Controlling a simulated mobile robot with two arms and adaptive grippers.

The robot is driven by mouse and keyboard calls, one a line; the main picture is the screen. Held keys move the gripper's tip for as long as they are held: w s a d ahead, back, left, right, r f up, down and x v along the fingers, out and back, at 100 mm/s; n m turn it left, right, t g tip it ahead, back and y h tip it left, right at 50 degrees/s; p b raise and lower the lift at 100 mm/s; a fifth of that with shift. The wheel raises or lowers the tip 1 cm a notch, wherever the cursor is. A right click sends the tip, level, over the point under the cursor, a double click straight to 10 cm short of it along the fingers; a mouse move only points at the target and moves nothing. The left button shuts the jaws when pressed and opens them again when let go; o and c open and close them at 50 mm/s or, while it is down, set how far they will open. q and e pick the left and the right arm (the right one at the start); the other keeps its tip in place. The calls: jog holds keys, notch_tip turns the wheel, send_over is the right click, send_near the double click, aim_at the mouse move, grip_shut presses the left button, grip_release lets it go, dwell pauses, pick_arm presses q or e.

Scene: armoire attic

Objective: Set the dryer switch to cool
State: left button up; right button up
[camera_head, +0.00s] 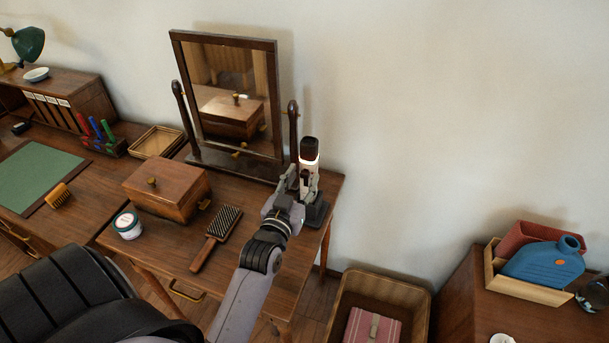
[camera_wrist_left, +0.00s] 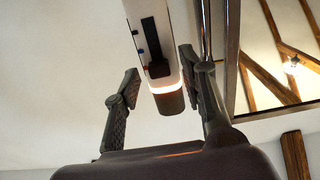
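The dryer (camera_head: 309,158) stands upright in a dark stand (camera_head: 317,214) at the right end of the dressing table. It has a pale body, a dark end and a glowing ring. In the left wrist view the dryer (camera_wrist_left: 168,100) lies between my fingers. Its side has a dark raised part (camera_wrist_left: 158,69) and small blue and red marks (camera_wrist_left: 138,42); I cannot tell the switch's setting. My left gripper (camera_head: 296,181) is at the dryer's body. In its wrist view the left gripper (camera_wrist_left: 163,90) is open, with gaps beside the dryer. My right gripper is out of view.
A mirror (camera_head: 273,50) stands close to the left of the dryer. A wooden box (camera_head: 165,185), a brush (camera_head: 217,236) and a jar (camera_head: 128,225) are on the table (camera_head: 160,247). A basket (camera_head: 420,290) stands below, to the right.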

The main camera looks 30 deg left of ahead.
pick_arm(q)
jog(key=shift+s, duration=0.1)
grip_shut()
dwell(0.4)
dwell(0.3)
